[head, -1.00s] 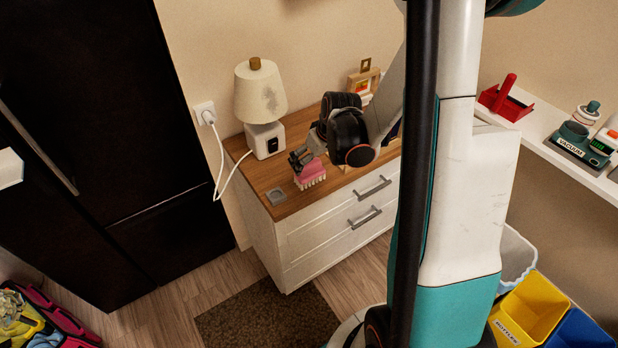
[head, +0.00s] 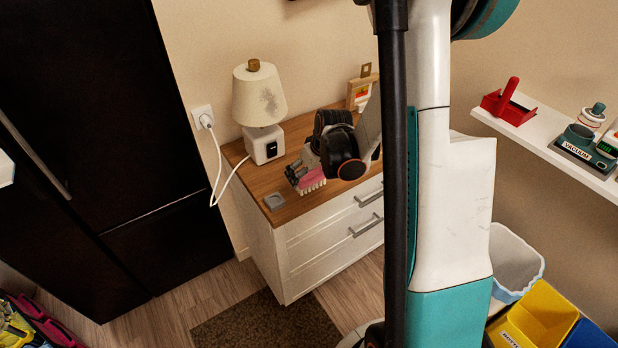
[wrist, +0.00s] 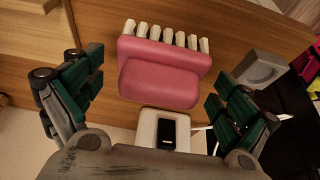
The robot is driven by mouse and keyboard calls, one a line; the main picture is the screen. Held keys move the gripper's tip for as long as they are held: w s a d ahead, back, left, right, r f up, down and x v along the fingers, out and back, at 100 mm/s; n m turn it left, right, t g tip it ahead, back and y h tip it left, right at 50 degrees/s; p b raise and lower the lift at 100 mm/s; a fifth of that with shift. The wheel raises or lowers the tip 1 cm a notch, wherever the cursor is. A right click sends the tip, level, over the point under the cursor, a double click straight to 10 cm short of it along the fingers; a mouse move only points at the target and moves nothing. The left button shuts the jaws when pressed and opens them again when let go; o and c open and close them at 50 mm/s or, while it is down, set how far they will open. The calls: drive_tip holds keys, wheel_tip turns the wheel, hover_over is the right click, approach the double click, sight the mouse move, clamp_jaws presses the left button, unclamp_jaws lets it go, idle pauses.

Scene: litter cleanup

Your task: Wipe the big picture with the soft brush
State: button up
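The soft brush, with a pink body and white bristles, lies on the wooden top of a white dresser in the head view (head: 312,184). It also shows in the wrist view (wrist: 160,80), its pink back between my two fingers. My gripper (wrist: 157,76) is open, with a visible gap on each side of the brush. In the head view, my gripper (head: 303,168) is at the brush and partly hides it. A small wood-framed picture (head: 358,92) stands at the back of the dresser, partly hidden by my arm. I cannot tell whether it is the big picture.
A lamp (head: 259,95) with a smudged shade stands left of the brush, its cord running to a wall socket. A small grey square block (head: 274,200) lies near the dresser's front left corner. Right are a white shelf (head: 540,145) and bins (head: 540,312).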

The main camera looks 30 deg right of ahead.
drive_tip(key=c, duration=1)
drive_tip(key=shift+o, duration=0.2)
drive_tip(key=shift+r+p, duration=1.65)
drive_tip(key=shift+r, duration=0.9)
